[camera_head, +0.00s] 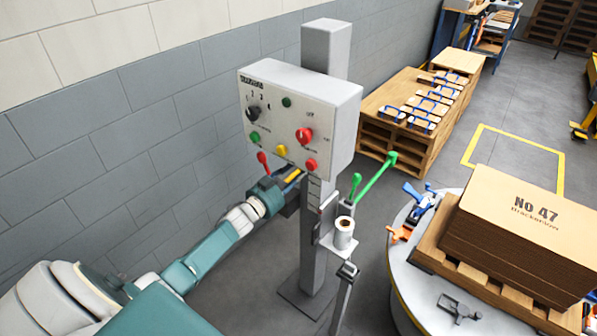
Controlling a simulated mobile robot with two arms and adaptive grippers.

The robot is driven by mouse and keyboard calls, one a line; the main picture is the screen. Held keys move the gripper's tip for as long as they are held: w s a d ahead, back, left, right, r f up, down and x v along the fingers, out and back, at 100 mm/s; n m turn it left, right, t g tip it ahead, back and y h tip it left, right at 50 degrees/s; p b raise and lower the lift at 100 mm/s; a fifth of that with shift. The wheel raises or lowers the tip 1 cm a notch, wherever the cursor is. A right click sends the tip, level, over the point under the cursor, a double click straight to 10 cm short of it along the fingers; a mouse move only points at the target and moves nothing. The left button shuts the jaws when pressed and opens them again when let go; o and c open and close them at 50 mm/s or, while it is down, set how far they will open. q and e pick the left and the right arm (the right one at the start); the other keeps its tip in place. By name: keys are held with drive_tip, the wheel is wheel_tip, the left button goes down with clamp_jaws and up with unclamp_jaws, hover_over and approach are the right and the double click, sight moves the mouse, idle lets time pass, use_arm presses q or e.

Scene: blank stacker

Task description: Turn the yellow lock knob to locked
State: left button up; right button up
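A grey control box (325,107) is mounted on a grey post. Its front has a yellow round control (281,150) low in the middle, but its setting is too small to read. My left arm reaches in from the left, and its gripper (290,184) is just below the box, under the yellow control and apart from it. A yellow strip (292,175) shows at the gripper; I cannot tell whether it is part of the gripper or a separate thing. The fingers are dark and small, so their opening is unclear. My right gripper is not in view.
The box also carries a black knob (253,112), a red knob (304,135) and green and red buttons. A red-tipped lever (263,160) stands close by my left gripper. Green-handled levers (375,178) are right of the post. A round table (403,270) bears a pallet and stacked board.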

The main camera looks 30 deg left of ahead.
use_arm(q)
drive_tip(key=o, duration=1.2)
drive_tip(key=shift+c, duration=0.2)
drive_tip(key=shift+s, duration=0.15)
drive_tip(key=s+a, duration=0.1)
drive_tip(key=s, duration=1)
drive_tip(key=shift+s, duration=0.4)
drive_tip(key=shift+f, duration=0.1)
